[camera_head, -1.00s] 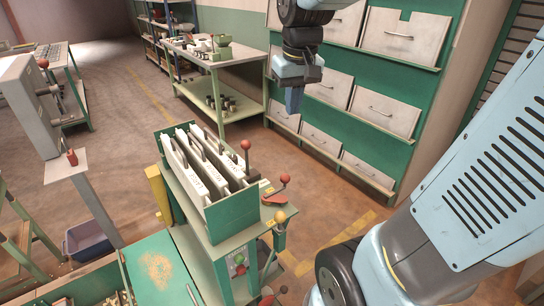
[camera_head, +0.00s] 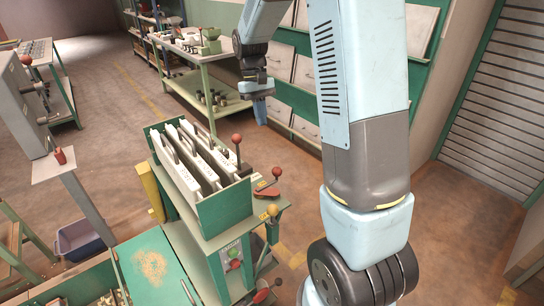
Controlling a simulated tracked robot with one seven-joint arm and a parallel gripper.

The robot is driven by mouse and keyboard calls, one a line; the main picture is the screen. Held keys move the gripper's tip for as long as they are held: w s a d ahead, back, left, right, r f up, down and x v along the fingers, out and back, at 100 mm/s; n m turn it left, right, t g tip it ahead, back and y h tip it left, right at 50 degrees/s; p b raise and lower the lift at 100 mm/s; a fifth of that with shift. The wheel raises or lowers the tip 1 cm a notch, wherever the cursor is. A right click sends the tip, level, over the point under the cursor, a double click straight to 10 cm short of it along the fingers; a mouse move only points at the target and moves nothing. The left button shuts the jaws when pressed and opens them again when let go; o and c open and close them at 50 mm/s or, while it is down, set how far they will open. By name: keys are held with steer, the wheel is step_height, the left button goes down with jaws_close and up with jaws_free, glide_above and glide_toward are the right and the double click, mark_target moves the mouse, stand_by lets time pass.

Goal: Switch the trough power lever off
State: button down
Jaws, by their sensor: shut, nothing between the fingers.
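A green machine stand holds a green hopper box (camera_head: 226,208) with several white upright plates in it. Levers sit at its right side: a tall one with a red ball knob (camera_head: 237,138), a red lever (camera_head: 268,191) with a red knob on a small plate, and one with a yellow knob (camera_head: 272,210). Another red-knobbed lever (camera_head: 266,292) is low at the front. I cannot tell which is the trough power lever. My gripper (camera_head: 260,118) points down, shut and empty, above and behind the levers, apart from them.
A green-framed bench (camera_head: 215,55) with small parts stands behind. A post with a small red lever (camera_head: 60,156) and a blue bin (camera_head: 84,238) are at left. Floor on the right is clear.

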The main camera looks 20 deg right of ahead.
steer(key=shift+f, duration=0.1)
steer(key=s+f, duration=0.7)
steer(key=f, duration=0.3)
steer(key=shift+d, duration=0.4)
steer(key=shift+d+f, duration=0.1)
steer(key=shift+d, duration=0.05)
